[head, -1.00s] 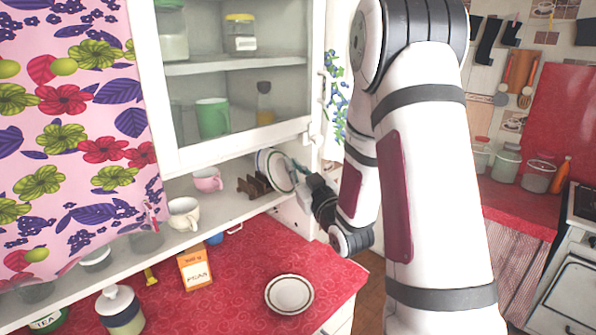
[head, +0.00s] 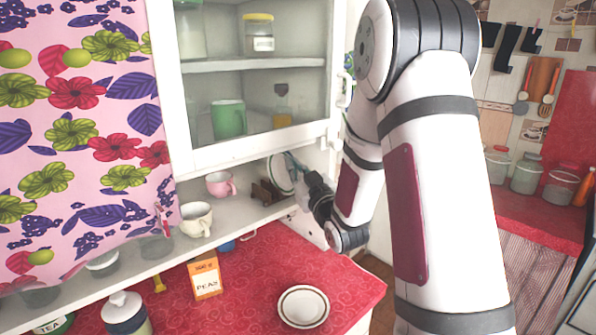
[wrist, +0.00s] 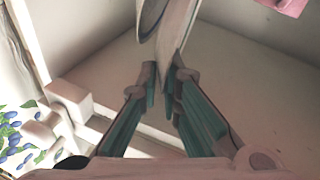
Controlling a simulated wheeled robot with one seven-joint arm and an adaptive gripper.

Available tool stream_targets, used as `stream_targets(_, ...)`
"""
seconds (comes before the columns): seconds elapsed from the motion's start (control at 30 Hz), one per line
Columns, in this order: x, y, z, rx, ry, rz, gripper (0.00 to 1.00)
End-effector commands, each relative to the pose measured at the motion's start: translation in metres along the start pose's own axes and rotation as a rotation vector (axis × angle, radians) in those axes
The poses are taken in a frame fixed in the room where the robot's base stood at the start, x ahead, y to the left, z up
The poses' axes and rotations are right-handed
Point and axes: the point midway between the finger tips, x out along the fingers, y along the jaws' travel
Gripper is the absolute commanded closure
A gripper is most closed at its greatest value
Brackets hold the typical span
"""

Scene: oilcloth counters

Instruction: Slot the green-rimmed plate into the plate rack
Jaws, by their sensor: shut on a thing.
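The green-rimmed plate (head: 284,178) stands on edge, steeply tilted, on the lower cabinet shelf at the plate rack. My gripper (head: 303,178) is shut on its near edge, from the right. In the wrist view the fingers (wrist: 164,88) pinch the plate (wrist: 178,42), which is seen nearly edge-on. A second pale rounded edge (wrist: 150,18) shows beside it, perhaps another plate. The dark wooden plate rack (head: 265,192) stands just left of the plate, partly covered by it. I cannot tell whether the plate sits in a slot.
A pink cup (head: 220,184) and a cream cup (head: 196,219) stand left of the rack. The glazed cabinet (head: 245,150) hangs low above. A cream bowl or plate (head: 304,306), a peas box (head: 206,277) and a jar (head: 125,312) stand on the red counter (head: 260,260).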

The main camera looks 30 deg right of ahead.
Motion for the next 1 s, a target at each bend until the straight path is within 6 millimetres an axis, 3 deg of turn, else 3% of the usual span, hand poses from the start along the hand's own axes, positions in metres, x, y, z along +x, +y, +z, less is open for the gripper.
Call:
stream_targets(0.73, 0.044, -0.016, 0.009, 0.000, 0.002, 0.000, 1.00)
stream_targets(1.0, 0.041, -0.017, 0.020, 0.000, 0.001, 0.001, 1.00)
